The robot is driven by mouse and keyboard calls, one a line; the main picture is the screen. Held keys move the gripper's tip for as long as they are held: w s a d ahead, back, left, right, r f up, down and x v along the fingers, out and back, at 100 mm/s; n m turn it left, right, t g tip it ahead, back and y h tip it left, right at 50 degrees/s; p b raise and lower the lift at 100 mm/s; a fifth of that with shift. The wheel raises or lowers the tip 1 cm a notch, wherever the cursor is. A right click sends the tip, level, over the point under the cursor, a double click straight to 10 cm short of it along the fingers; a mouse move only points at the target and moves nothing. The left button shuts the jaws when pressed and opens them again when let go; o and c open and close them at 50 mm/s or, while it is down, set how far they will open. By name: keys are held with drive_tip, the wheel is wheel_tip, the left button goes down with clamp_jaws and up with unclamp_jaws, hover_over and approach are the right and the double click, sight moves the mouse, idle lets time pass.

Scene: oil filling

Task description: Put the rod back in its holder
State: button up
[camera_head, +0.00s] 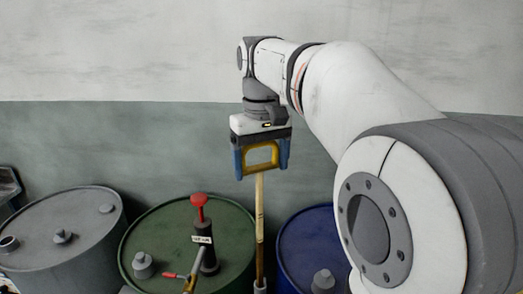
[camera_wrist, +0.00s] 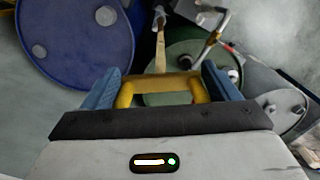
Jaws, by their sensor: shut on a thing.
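The rod (camera_head: 260,225) is a long, thin, wood-coloured stick with a yellow loop handle (camera_head: 261,156) at its top. My gripper (camera_head: 262,167) points down, its blue fingers shut on the handle. The rod hangs nearly upright between the green and blue drums. Its lower end reaches a small pale piece (camera_head: 260,287) at the bottom edge of the head view, perhaps the holder; I cannot tell whether the rod is inside it. In the wrist view the rod (camera_wrist: 160,52) runs away from my gripper (camera_wrist: 162,92) towards a small pale part at the top.
A green drum (camera_head: 150,225) with a red-handled pump (camera_head: 199,205) stands left of the rod. A blue drum (camera_head: 292,255) stands right of it, and a grey drum (camera_head: 85,215) is at the far left. A wall (camera_head: 120,130) rises behind.

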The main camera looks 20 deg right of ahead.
wheel_tip(320, 180, down, 38)
drive_tip(key=b, duration=2.2)
drive_tip(key=shift+f, duration=0.1)
idle(0.4)
drive_tip(key=o, duration=0.9)
wheel_tip(320, 180, up, 8)
drive_tip(key=s+f+t, duration=0.1)
drive_tip(key=s+f, duration=0.1)
drive_tip(key=s, duration=0.2)
drive_tip(key=s+f+m+t+p, duration=0.1)
drive_tip(key=s+f, duration=0.2)
drive_tip(key=s, duration=0.2)
drive_tip(key=s+f, duration=0.3)
drive_tip(key=s, duration=0.2)
drive_tip(key=shift+s+a+f+m+t, duration=0.25)
drive_tip(key=shift+a+m+t, duration=0.05)
drive_tip(key=shift+a+t, duration=0.1)
